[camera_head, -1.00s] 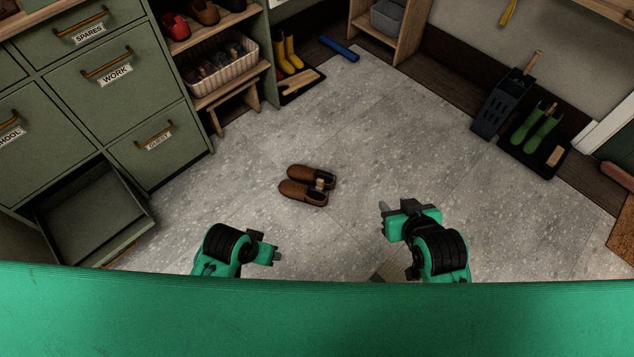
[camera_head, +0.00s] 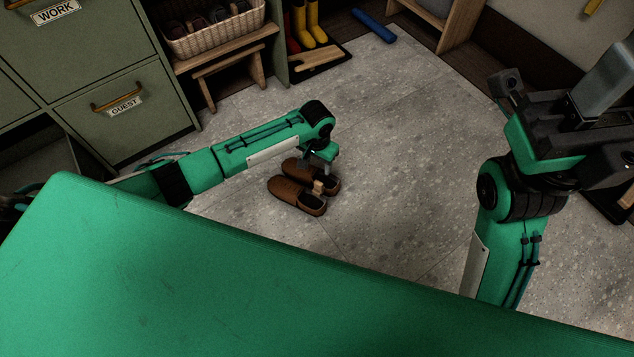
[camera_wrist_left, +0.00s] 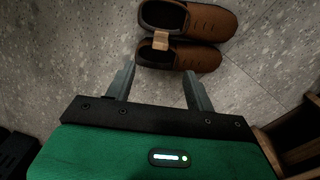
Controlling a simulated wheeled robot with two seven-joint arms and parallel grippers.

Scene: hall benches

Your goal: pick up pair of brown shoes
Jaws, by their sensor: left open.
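The pair of brown shoes (camera_head: 297,195) stands side by side on the grey floor, with a small tan piece joining them. My left gripper (camera_head: 319,163) is right by the shoes at their far side; the arm and wrist partly hide that end in the head view. In the left wrist view the shoes (camera_wrist_left: 205,22) lie just beyond the fingertips. The left gripper (camera_wrist_left: 158,75) is open there, with nothing between its fingers. My right gripper (camera_head: 560,100) is raised close to the head camera at the right, away from the shoes; its jaw opening is unclear.
Green drawers (camera_head: 125,105) stand at the left. A wicker basket (camera_head: 212,35) sits on a shelf above a small wooden stool (camera_head: 222,75). Yellow boots (camera_head: 308,25) stand on a tray at the back. The floor right of the shoes is clear.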

